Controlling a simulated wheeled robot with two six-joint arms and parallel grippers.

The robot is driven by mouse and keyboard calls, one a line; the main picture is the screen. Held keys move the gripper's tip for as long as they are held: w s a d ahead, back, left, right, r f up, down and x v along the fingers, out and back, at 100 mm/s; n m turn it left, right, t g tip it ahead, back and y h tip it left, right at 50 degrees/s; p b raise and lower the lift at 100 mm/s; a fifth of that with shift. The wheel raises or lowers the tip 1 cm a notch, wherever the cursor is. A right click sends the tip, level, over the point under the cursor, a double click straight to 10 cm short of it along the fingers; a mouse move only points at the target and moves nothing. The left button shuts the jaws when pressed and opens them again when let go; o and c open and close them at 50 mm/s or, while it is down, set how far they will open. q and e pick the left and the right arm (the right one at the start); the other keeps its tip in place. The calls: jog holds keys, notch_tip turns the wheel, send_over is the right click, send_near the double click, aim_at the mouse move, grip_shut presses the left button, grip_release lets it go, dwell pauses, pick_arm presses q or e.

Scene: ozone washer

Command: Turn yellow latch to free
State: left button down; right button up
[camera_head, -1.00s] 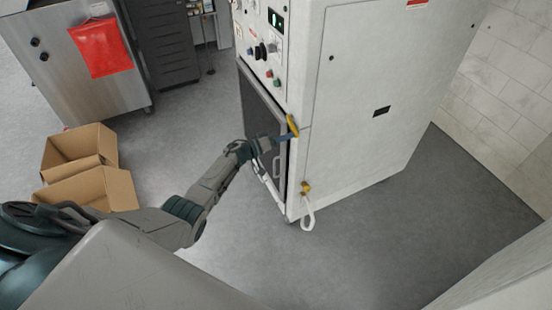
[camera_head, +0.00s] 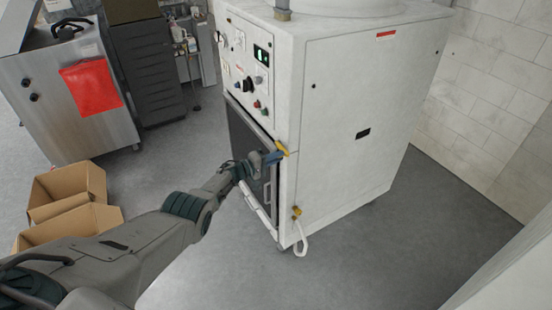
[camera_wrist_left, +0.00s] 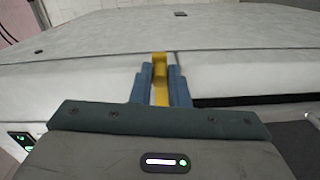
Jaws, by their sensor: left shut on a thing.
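The yellow latch (camera_head: 282,147) sits at the front corner edge of the white washer cabinet (camera_head: 340,120), beside the top of the dark front door (camera_head: 252,150). It also shows in the left wrist view (camera_wrist_left: 160,68), between the two blue fingers. My left gripper (camera_head: 274,157) is at the latch and shut on it; in the wrist view its fingertips (camera_wrist_left: 160,85) stand on either side of the yellow piece. In the head view the fingers hide part of the latch. My right gripper is not in view.
A yellow valve with a white hose (camera_head: 299,235) is low on the cabinet's corner. The control panel (camera_head: 250,65) is above the door. Open cardboard boxes (camera_head: 70,205) stand on the floor at left, near a steel cabinet (camera_head: 75,95). The floor right of the washer is clear.

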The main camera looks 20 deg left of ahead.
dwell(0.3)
pick_arm(q)
jog(key=c, duration=1.4)
grip_release()
jog(key=shift+a, duration=0.1)
jog(key=p+v, duration=0.4)
jog(key=v, duration=0.6)
jog(key=shift+s+a, duration=0.25)
